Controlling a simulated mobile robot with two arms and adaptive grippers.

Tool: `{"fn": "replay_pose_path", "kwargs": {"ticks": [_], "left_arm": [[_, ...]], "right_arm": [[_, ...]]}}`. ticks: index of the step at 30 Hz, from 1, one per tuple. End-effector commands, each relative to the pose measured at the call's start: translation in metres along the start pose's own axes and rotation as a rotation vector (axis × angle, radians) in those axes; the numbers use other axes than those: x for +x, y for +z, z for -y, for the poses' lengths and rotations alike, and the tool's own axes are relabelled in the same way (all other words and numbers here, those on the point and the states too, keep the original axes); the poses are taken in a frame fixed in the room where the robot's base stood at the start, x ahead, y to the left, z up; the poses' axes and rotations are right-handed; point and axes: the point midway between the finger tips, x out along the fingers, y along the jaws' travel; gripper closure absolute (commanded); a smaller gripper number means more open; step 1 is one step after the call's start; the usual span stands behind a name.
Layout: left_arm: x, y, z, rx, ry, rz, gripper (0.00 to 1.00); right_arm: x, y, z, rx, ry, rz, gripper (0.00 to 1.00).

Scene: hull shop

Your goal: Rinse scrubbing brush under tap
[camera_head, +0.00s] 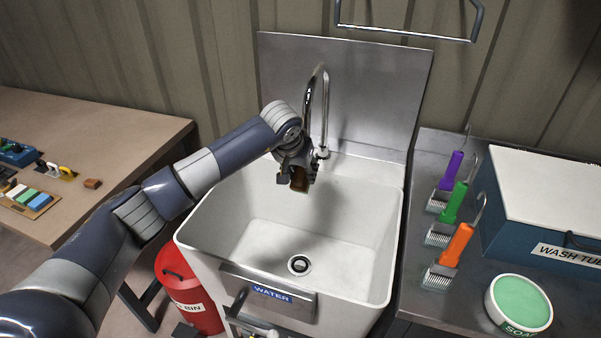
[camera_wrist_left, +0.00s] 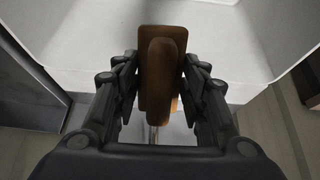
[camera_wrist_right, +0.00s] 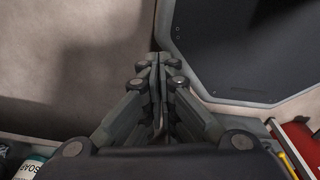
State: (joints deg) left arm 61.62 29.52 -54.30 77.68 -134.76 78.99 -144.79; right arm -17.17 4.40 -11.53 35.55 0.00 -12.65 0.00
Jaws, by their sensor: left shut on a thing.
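The brown wooden scrubbing brush (camera_head: 299,181) hangs in the upper part of the white sink (camera_head: 345,250), well above its drain. My left gripper (camera_head: 295,170) is shut on it. The left wrist view shows the brush (camera_wrist_left: 162,70) between the gripper's two fingers (camera_wrist_left: 163,95); its bristles are hidden there. The chrome tap (camera_head: 324,100) stands at the sink's back, and its spout comes down close to the left gripper. I cannot see any running water. My right gripper (camera_wrist_right: 160,65) shows only in the right wrist view, with its fingers together and nothing visible between them.
A WATER panel (camera_head: 270,293) is on the sink's front. Purple-, green- and orange-handled brushes (camera_head: 454,245), a soap tub (camera_head: 520,305) and a wash tub (camera_head: 540,215) stand on the right counter. A red bin (camera_head: 187,290) and a wooden bench (camera_head: 95,135) are at left.

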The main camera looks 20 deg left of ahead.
Motion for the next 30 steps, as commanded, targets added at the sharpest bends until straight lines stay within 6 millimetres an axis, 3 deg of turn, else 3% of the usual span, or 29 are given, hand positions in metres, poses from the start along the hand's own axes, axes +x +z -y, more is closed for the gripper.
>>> {"fn": "replay_pose_path", "kwargs": {"ticks": [6,10,14,20,26,30], "left_arm": [[0.0,0.0,0.0,0.0,0.0,0.0,0.8],[0.0,0.0,0.0,0.0,0.0,0.0,0.8],[0.0,0.0,0.0,0.0,0.0,0.0,0.8],[0.0,0.0,0.0,0.0,0.0,0.0,0.8],[0.0,0.0,0.0,0.0,0.0,0.0,0.8],[0.0,0.0,0.0,0.0,0.0,0.0,0.8]], "right_arm": [[0.0,0.001,-0.002,0.002,0.002,0.004,1.0],[0.0,-0.024,0.006,0.025,-0.015,0.009,1.0],[-0.004,-0.07,0.028,0.073,-0.057,0.036,1.0],[-0.03,-0.15,0.081,0.142,-0.159,0.121,1.0],[-0.08,-0.215,0.139,0.154,-0.262,0.231,1.0],[-0.128,-0.248,0.178,0.12,-0.32,0.328,1.0]]}}
